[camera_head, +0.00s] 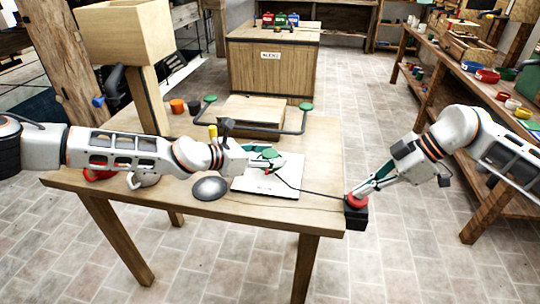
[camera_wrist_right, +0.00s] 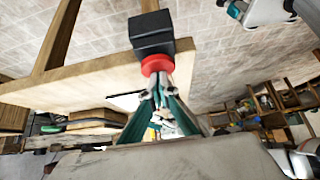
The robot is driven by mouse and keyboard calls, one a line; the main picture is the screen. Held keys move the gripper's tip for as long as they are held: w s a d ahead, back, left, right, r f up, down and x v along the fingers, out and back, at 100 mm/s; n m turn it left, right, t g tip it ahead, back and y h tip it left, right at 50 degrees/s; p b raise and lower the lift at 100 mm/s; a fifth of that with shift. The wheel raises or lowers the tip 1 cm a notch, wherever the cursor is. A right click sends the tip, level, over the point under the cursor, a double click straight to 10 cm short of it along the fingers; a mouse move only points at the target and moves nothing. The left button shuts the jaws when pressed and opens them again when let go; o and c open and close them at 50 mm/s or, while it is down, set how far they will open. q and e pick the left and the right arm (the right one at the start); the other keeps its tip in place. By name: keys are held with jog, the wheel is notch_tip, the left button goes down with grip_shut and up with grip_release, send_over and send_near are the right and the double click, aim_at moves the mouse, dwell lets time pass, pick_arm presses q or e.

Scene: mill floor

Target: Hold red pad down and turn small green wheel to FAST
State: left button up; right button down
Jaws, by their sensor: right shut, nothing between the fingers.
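The red pad (camera_head: 355,200) sits on a black box (camera_head: 356,217) at the table's front right corner. It also shows in the right wrist view (camera_wrist_right: 156,64), with the black box (camera_wrist_right: 152,35) beyond it. My right gripper (camera_head: 361,190) is shut and empty, its fingertips at the pad's top and seemingly touching it. My left gripper (camera_head: 272,161) is over a white plate (camera_head: 270,187) on the table. Green shows at its fingers; I cannot separate the small green wheel from the green finger parts. The FAST mark is not readable.
A grey disc (camera_head: 210,188) lies left of the plate. A dark bar frame with green knobs (camera_head: 306,106) surrounds a wooden block (camera_head: 252,110) behind. A dark cable runs from plate to box.

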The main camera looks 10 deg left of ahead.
pick_arm(q)
jog(key=c, duration=0.8)
jog(key=shift+o, duration=0.2)
jog(key=shift+d+r+n+t+y, duration=0.1)
jog(key=shift+n+t+y, duration=0.2)
jog(key=shift+n, duration=0.1)
jog(key=n+t+y, duration=0.2)
jog(key=n+y, duration=0.2)
jog(key=shift+s, duration=0.1)
jog(key=n+t+y, duration=0.1)
jog(key=n+y, duration=0.5)
jog(key=y, duration=0.1)
jog(key=shift+d, duration=0.1)
jog(key=n+g+y, duration=0.1)
jog(key=n+y, duration=0.2)
jog(key=shift+y, duration=0.4)
jog(key=shift+a+r+n+g+y, duration=0.1)
jog(key=shift+n+g+y, duration=0.25)
jog(key=shift+n+y, duration=0.3)
jog(key=shift+a+r+n+g+y, duration=0.1)
jog(key=shift+n+g+y, duration=0.25)
jog(key=shift+n+y, duration=0.25)
jog(key=shift+a+n, duration=0.1)
jog(key=shift+n, duration=0.15)
